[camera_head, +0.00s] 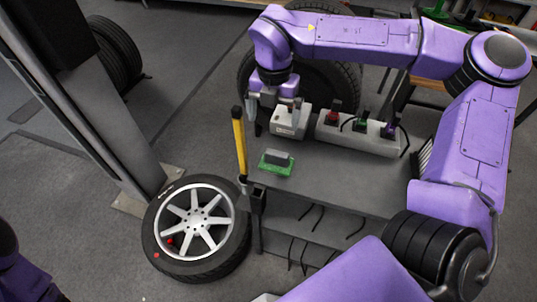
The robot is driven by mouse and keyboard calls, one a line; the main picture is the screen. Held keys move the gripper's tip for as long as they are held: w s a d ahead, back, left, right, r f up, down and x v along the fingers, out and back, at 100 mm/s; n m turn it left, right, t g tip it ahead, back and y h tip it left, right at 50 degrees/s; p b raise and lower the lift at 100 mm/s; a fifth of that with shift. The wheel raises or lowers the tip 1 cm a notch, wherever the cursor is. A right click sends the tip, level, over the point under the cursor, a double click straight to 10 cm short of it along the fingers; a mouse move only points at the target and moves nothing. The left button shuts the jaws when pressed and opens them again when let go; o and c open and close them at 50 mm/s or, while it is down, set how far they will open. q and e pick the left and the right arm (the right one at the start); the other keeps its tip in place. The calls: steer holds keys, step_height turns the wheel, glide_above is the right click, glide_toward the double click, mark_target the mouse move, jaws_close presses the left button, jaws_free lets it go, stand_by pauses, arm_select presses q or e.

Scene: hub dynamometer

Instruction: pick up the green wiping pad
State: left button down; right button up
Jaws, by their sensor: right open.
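The green wiping pad (268,170), a green base with a grey block on top, lies flat near the left end of the grey cart top (345,180). My right gripper (274,112) points down beyond the pad, near the cart's far left corner. It is open, with its fingers apart, and does not touch the pad. My left gripper is out of view; only a dark part of that arm shows at the bottom left.
A white box (286,125) stands close beside my right gripper. A grey holder (357,140) with several tools is right of it. A yellow-handled tool (239,145) rises at the cart's left edge. A wheel (159,222) lies on the floor. The cart's middle is clear.

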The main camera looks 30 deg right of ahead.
steer(key=b, duration=0.5)
glide_toward(277, 153)
steer(key=shift+s+a, duration=0.3)
steer(key=shift+a, duration=0.3)
steer(key=shift+w+f, duration=0.15)
steer(key=shift+f, duration=0.25)
steer(key=f, duration=0.3)
steer(key=d+f+p, duration=0.1)
steer(key=f, duration=0.2)
steer(key=f+p, duration=0.1)
steer(key=f, duration=0.3)
steer(key=shift+d, duration=0.15)
steer(key=c, duration=1)
